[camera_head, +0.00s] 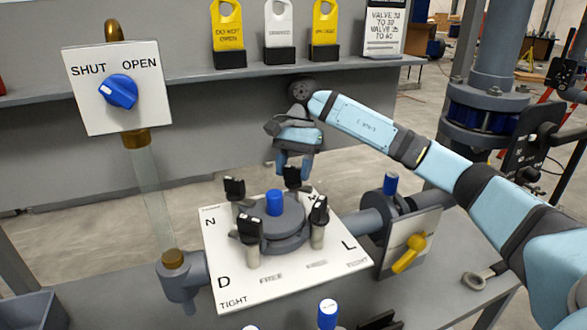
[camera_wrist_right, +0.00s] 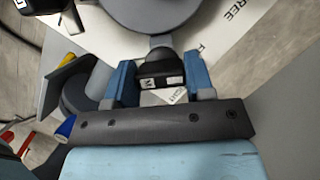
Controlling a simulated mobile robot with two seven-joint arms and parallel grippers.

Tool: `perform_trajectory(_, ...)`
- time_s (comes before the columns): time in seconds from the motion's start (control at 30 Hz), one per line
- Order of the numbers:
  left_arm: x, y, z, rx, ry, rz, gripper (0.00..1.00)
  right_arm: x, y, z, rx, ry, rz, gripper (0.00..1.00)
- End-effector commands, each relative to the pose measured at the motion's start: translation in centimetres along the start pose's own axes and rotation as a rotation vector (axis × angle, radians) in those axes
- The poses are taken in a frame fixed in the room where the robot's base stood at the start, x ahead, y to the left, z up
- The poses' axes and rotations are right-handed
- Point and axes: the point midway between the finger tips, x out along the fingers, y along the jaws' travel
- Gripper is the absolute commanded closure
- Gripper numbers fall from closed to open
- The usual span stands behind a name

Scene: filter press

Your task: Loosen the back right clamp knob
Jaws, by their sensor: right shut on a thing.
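The white plate (camera_head: 232,285) carries a round grey filter press (camera_head: 275,222) with a blue cap (camera_head: 274,203). Several black clamp knobs stand around it. The back right clamp knob (camera_head: 292,181) is directly below my right gripper (camera_head: 292,172), which reaches down from the right arm. In the right wrist view the fingers (camera_wrist_right: 161,82) sit on both sides of this black knob (camera_wrist_right: 160,68), shut on it. The front right knob (camera_head: 319,208), back left knob (camera_head: 234,188) and front left knob (camera_head: 250,227) are free of any gripper. My left gripper is not in view.
A SHUT/OPEN panel with a blue knob (camera_head: 119,91) stands at the left on a pipe. A yellow-handled valve (camera_head: 408,256) is right of the plate. Blue-topped parts (camera_head: 327,312) stand at the front edge.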

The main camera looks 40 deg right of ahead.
Motion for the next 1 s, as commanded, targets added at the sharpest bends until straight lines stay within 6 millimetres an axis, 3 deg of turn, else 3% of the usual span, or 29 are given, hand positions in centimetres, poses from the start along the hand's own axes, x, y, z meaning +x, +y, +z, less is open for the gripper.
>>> perform_trajectory(0.1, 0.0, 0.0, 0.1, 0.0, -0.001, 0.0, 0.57, 0.0, 0.0, 0.1, -0.002, 0.0, 0.0, 0.75)
perform_trajectory(0.13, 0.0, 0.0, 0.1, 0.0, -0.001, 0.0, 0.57, 0.0, 0.0, 0.1, -0.002, 0.0, 0.0, 0.44)
perform_trajectory(0.2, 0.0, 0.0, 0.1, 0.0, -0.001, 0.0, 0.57, 0.0, 0.0, 0.0, -0.002, 0.0, 0.0, 0.28)
perform_trajectory(0.23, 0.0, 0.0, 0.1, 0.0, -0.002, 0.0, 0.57, 0.0, 0.0, 0.0, -0.002, 0.0, 0.0, 0.26)
perform_trajectory(0.63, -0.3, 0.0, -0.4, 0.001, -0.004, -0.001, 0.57, -0.2, 0.0, 0.1, 0.056, -0.001, -0.025, 0.26)
perform_trajectory(1.0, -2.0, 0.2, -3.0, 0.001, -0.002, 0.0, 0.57, -0.3, 0.1, 0.2, 0.512, 0.0, -0.211, 0.26)
